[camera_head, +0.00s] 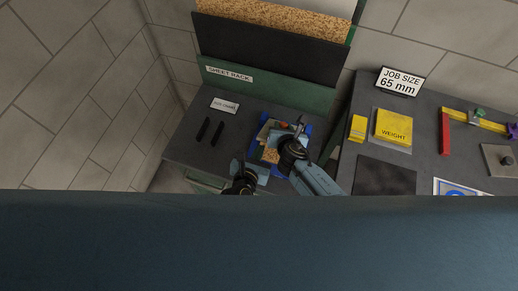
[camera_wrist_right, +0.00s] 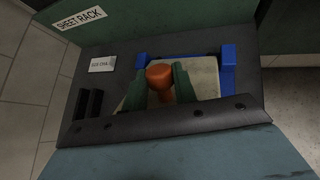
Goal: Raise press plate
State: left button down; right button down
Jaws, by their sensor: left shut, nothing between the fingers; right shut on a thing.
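The press plate (camera_wrist_right: 206,76) is a pale tan plate with an upright orange knob (camera_wrist_right: 160,76), in the right wrist view. It lies between blue corner guides (camera_wrist_right: 228,60) on the dark bench. My right gripper (camera_wrist_right: 160,86) has its green fingers on both sides of the knob and is shut on it. In the head view my right gripper (camera_head: 285,130) covers much of the plate, and I cannot tell whether the plate is lifted. My left gripper (camera_head: 243,174) is shut and empty at the bench's front edge, left of my right arm.
Two black bars (camera_head: 210,131) and a small white label (camera_head: 224,105) lie on the bench to the left. The sheet rack (camera_head: 270,88) stands behind. On the right bench are a yellow weight (camera_head: 393,126), a yellow block (camera_head: 358,128) and a 65 mm job size sign (camera_head: 400,82).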

dwell(0.5)
jog(key=c, duration=1.1)
grip_release()
jog(key=shift+s, duration=0.1)
